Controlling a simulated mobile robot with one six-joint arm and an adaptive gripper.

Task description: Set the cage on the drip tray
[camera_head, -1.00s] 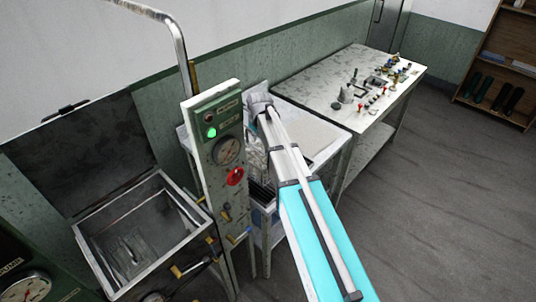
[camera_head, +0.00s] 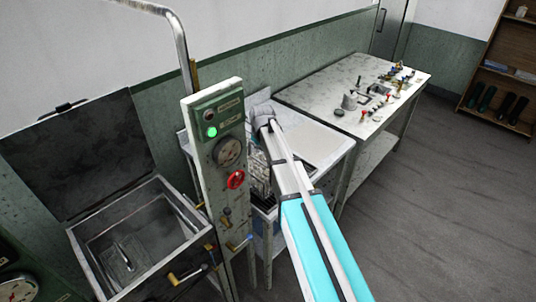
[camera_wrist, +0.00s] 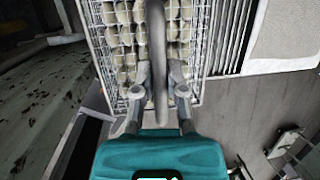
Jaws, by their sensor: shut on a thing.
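The cage (camera_wrist: 115,45) is a white wire basket filled with pale, rounded cocoon-like pieces. It fills the upper middle of the wrist view. My gripper (camera_wrist: 160,92) is shut on the cage's thick grey handle, which rises between the fingers. In the head view the cage (camera_head: 259,172) shows only partly, between the upright control panel and my arm. A dark slatted surface, which looks like the drip tray (camera_wrist: 236,38), lies just right of the cage in the wrist view. I cannot tell how high the cage is above it.
The control panel (camera_head: 213,150), with a green light, gauge and red knob, stands close left of my arm. A lidded metal basin (camera_head: 90,262) stands open at left. A pale mat (camera_wrist: 287,28) lies right of the slats. A bench (camera_head: 335,80) with small fittings stands behind; floor at right is clear.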

